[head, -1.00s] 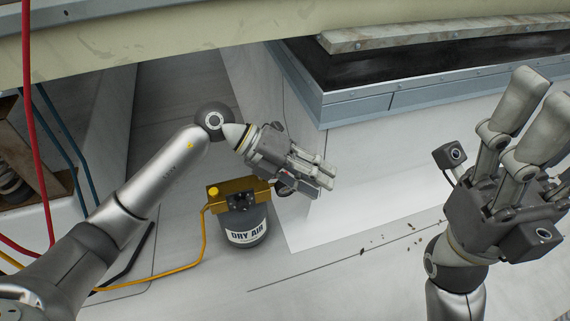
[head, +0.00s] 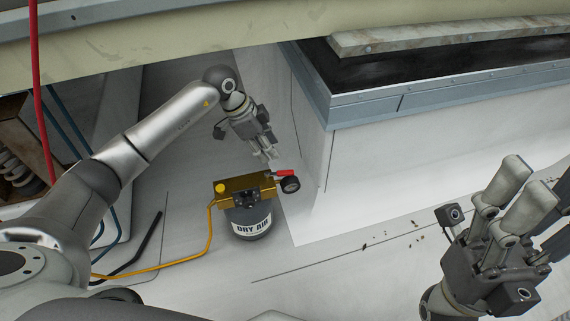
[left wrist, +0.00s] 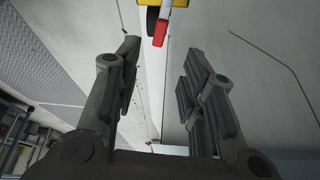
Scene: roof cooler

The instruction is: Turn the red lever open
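The red lever (head: 284,172) sits on the brass-coloured block (head: 246,185) atop the dark canister labelled DRY AIR (head: 248,220). It points right, beside a round black gauge (head: 290,185). In the left wrist view the red lever (left wrist: 160,32) shows at the top, beyond the fingertips. My left gripper (head: 267,156) points down just above and left of the lever, apart from it. In the left wrist view its fingers (left wrist: 163,52) are spread with nothing between them. My right gripper (head: 535,185) is at the lower right, empty, with its fingers apart, far from the canister.
A yellow hose (head: 209,240) runs from the block to the lower left. A large white housing (head: 400,175) stands right of the canister. A beige beam (head: 150,40) crosses the top. A red cable (head: 38,100) hangs at the left. Floor in front of the canister is clear.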

